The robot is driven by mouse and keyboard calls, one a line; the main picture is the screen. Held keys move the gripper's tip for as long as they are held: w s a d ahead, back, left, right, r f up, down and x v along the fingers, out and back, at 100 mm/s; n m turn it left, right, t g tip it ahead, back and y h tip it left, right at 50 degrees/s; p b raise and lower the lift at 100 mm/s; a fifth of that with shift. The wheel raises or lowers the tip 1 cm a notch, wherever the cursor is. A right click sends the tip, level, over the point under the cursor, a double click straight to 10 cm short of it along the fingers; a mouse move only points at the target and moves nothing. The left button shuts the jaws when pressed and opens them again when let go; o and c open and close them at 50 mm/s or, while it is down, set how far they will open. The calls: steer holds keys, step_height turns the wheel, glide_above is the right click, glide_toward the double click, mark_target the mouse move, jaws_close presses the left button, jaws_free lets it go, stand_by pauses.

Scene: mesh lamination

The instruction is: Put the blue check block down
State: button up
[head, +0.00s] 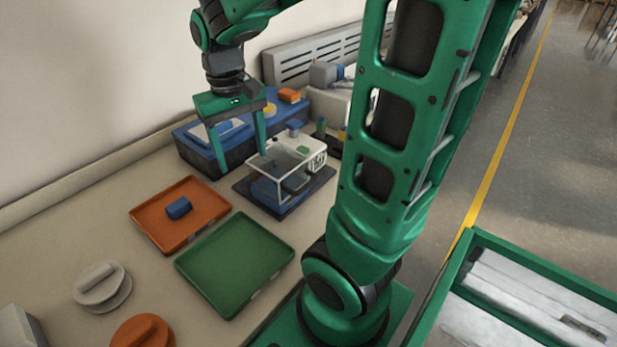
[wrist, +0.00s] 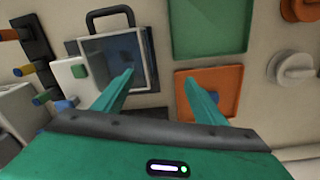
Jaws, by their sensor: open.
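A blue block (head: 178,208) lies in the orange tray (head: 203,222) on the bench, apart from my gripper. My gripper (head: 242,160) is open and hangs near the clear-sided box (head: 279,165), behind the trays. In the wrist view my gripper (wrist: 158,75) has its fingers spread, with nothing seen between them.
An empty green tray (head: 235,262) lies beside the orange one. A blue case (head: 196,156) stands behind my gripper. A grey round lid-like piece (head: 101,286) and an orange one (head: 142,332) lie at the front left. Bare bench shows around the trays.

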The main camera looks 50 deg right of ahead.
steer(key=s+d+f+m, duration=0.1)
steer(key=s+d, duration=0.1)
steer(key=s, duration=0.6)
steer(key=s+d+f+m, duration=0.1)
steer(key=s+d+m, duration=0.1)
steer(key=s, duration=0.6)
steer(key=shift+s+d+y, duration=0.3)
steer(key=shift+s+d, duration=0.05)
steer(key=shift+d, duration=0.1)
